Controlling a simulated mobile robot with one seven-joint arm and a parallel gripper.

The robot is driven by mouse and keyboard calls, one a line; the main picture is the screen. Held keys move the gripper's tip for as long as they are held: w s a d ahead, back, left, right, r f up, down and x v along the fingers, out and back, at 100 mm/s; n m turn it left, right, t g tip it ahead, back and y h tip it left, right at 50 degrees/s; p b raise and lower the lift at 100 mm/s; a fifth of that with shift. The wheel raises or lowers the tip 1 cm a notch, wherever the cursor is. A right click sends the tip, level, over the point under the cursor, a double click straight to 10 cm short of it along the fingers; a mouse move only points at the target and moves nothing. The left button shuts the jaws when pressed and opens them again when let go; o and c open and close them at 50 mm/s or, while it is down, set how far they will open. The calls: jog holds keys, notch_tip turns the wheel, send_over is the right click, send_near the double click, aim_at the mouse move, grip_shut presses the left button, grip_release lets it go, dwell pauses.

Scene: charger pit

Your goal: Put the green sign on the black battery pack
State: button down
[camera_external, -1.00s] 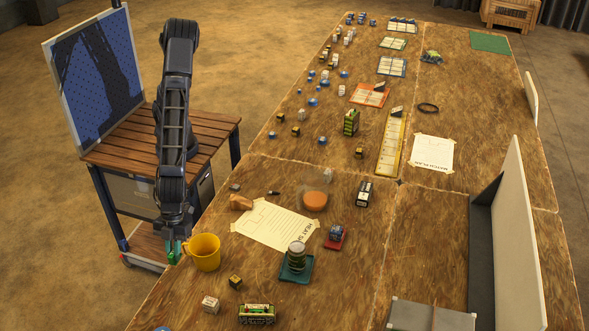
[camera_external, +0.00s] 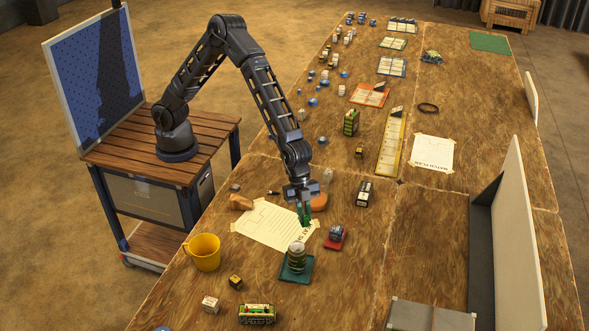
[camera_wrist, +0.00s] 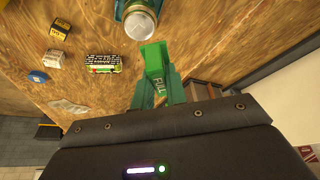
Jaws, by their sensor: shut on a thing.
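My gripper (camera_external: 304,212) is shut on the green sign (camera_wrist: 155,62), which reads "FULL" in the wrist view. In the external view the sign shows as a small green shape between the fingers, over the right side of the taped paper sheet. A black block with pale markings (camera_external: 363,192), which looks like the black battery pack, stands on the table to the right of my gripper and a little farther back. The sign is apart from it. I cannot make out that block in the wrist view.
A can (camera_external: 297,256) on a teal mat stands just in front of my gripper. A red mat (camera_external: 334,238) with a small blue item lies to the right. An orange round item (camera_external: 318,202) is behind the gripper. A yellow mug (camera_external: 203,252) stands left.

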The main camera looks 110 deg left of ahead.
jog(key=w+a+n, duration=0.1)
jog(key=w+a, duration=0.2)
jog(key=a, duration=0.4)
jog(key=w+a+r+n, duration=0.1)
jog(key=w+a, duration=0.3)
jog(key=a, duration=0.3)
jog(key=w+a+n, duration=0.1)
jog(key=w+a, duration=0.2)
jog(key=a, duration=0.4)
jog(key=n+t+y, duration=0.1)
jog(key=n+y, duration=0.1)
jog(key=n, duration=0.1)
send_over(368, 192)
jog(key=s, duration=0.1)
jog(key=f, duration=1.9)
jog(key=shift+s+a, duration=0.2)
jog(key=shift+f, duration=0.15)
jog(key=c, duration=1.4)
grip_release()
jog(key=shift+c, duration=0.2)
jog(key=shift+o, duration=0.2)
